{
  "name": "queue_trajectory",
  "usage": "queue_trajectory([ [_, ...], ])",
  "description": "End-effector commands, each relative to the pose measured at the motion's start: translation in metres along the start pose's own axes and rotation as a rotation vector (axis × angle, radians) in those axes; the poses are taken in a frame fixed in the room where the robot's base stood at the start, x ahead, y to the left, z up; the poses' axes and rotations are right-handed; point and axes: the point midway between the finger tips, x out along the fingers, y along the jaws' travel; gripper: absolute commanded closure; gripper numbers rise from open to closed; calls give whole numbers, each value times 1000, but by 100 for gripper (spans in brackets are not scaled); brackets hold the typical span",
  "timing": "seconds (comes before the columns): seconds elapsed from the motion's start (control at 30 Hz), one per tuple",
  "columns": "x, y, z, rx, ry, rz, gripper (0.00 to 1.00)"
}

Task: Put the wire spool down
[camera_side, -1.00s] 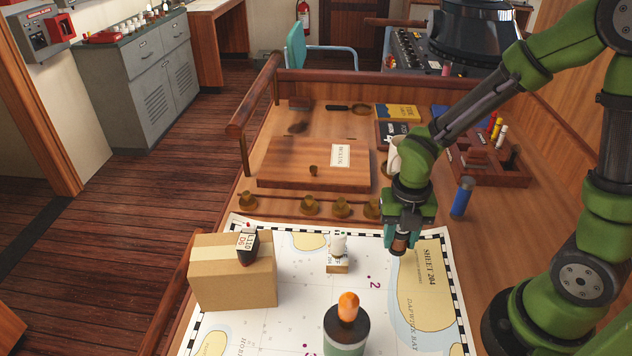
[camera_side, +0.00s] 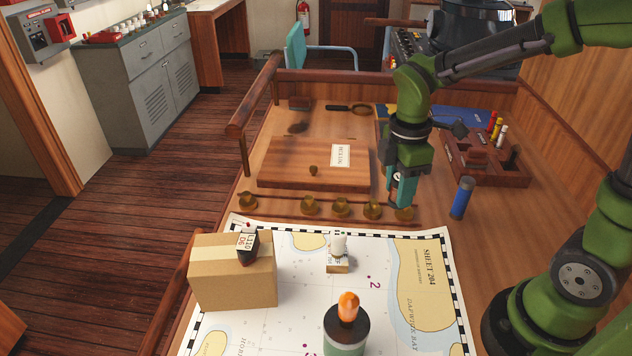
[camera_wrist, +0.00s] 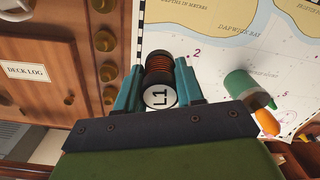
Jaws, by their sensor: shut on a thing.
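My gripper (camera_side: 402,203) is above the row of brass knobs, just past the chart's far edge. In the wrist view its two teal fingers (camera_wrist: 160,90) are shut on the wire spool (camera_wrist: 159,72), with copper-coloured wire between dark flanges and a white "L1" end label facing the camera. In the side view the fingers hide most or all of the spool. The spread chart (camera_side: 385,300) lies at the front and also shows in the wrist view (camera_wrist: 225,45). I cannot tell whether the spool touches anything below.
A blue cylinder (camera_side: 461,199) and a wooden rack (camera_side: 487,172) are right of my gripper.

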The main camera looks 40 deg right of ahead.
Motion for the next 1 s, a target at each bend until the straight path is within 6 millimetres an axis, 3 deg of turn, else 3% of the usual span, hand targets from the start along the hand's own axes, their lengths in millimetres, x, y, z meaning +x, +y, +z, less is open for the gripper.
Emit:
queue_trajectory([
  [0.2,-20,24,-1,533,5,3,94],
  [0.4,-35,44,0,929,10,6,94],
  [0.53,-43,55,0,1087,15,10,94],
  [0.67,-47,68,5,1138,22,18,94],
  [0.83,-32,85,32,1220,18,13,94],
  [1.0,-18,138,87,1389,19,11,94],
])
